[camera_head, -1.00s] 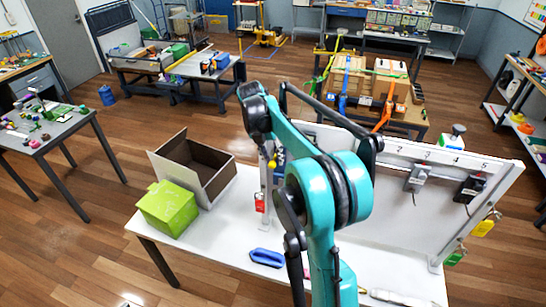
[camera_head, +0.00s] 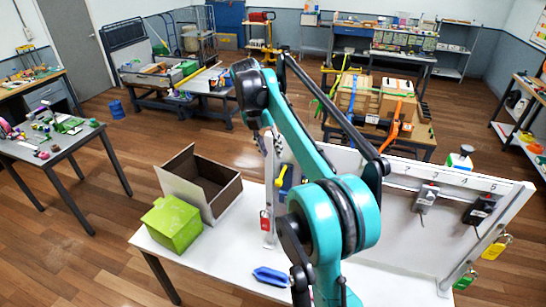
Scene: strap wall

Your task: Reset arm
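My teal and black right arm (camera_head: 306,150) rises from the bottom centre and bends over the middle of the white table. Its dark upper end (camera_head: 250,88) is at the upper left of the arm, in front of the left edge of the white wall panel (camera_head: 400,215). I cannot make out its gripper's fingers clearly, nor whether they hold anything. The arm hides the middle of the panel and part of the tabletop. My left gripper is not in view.
An open brown box (camera_head: 222,200) and a green box (camera_head: 172,224) stand on the white table's (camera_head: 215,262) left side. A blue object (camera_head: 270,276) lies near its front. Keys with yellow (camera_head: 496,248) and green (camera_head: 465,281) tags hang at the panel's right.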

